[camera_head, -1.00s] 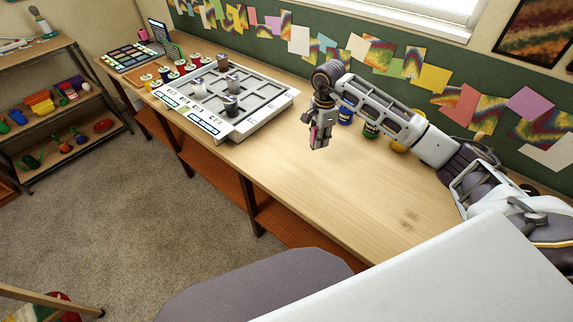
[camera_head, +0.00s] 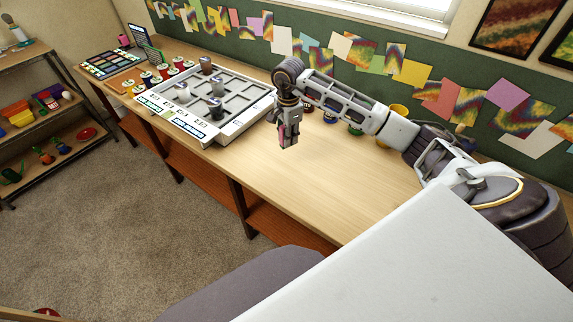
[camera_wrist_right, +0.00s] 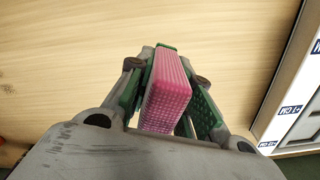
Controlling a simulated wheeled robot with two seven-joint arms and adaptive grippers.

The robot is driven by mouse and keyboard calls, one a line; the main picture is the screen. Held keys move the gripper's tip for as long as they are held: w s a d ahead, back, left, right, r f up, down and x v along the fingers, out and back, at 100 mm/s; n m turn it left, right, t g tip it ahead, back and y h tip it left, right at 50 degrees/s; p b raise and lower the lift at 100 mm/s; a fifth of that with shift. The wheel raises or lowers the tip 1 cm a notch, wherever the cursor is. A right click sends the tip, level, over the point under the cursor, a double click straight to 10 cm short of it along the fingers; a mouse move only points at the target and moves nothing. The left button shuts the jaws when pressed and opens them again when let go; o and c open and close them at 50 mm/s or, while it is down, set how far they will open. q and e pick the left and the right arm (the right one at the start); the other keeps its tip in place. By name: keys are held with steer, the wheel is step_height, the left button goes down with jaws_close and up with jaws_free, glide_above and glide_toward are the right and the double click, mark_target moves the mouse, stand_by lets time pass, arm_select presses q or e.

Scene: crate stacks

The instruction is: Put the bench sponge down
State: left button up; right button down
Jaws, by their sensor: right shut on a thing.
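The bench sponge (camera_wrist_right: 168,92) is a pink block with a textured face, seen in the right wrist view. My right gripper (camera_wrist_right: 165,95) is shut on it, with a green-padded finger on each side. In the head view my right gripper (camera_head: 289,138) points down over the wooden bench (camera_head: 330,190), just right of the white tray; a bit of the pink sponge (camera_head: 281,132) shows between its fingers. I cannot tell the exact gap between sponge and bench. My left gripper is not in view.
Several paint jars stand behind my right arm, including a blue one (camera_head: 331,116) and a green one (camera_head: 356,128). Several more jars (camera_head: 160,72) stand at the far left. The bench front and right are clear.

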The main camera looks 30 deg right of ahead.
steer(key=shift+s, duration=0.1)
stand_by(0.4)
steer(key=shift+f, duration=0.25)
steer(key=shift+f+p, duration=0.3)
steer(key=shift+f, duration=2.6)
steer(key=shift+d+f, duration=0.1)
steer(key=shift+f, duration=1.8)
steer(key=shift+f, duration=0.1)
steer(key=c, duration=1.3)
jaws_free()
steer(key=shift+r, duration=0.2)
